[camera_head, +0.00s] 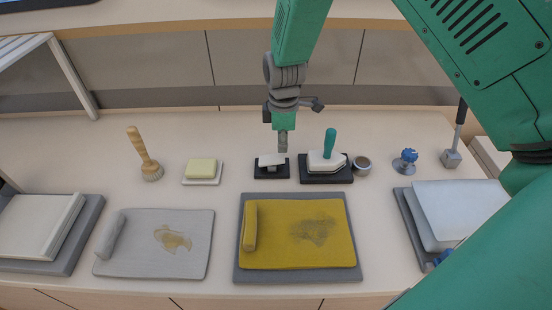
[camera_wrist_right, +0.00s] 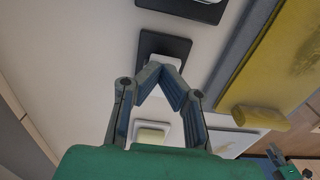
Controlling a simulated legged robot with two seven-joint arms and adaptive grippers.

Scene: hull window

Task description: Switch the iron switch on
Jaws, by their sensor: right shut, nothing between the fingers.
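The iron switch, a small white rocker on a black base (camera_head: 270,172), sits on the counter just left of the iron. In the right wrist view its black base (camera_wrist_right: 177,45) lies just beyond my fingertips, which partly cover the white rocker. The iron (camera_head: 327,160), white with a green handle, stands on a black pad. My right gripper (camera_head: 283,148) points down over the switch; its fingertips (camera_wrist_right: 162,72) meet, shut and empty. I cannot tell whether they touch the rocker or which way it is tilted.
A yellow sponge on a tray (camera_head: 201,170) and a wooden brush (camera_head: 146,155) are to the left. A small round cup (camera_head: 361,166) and a blue knob (camera_head: 405,160) are to the right. A yellow cloth (camera_head: 298,235) lies on a grey board in front.

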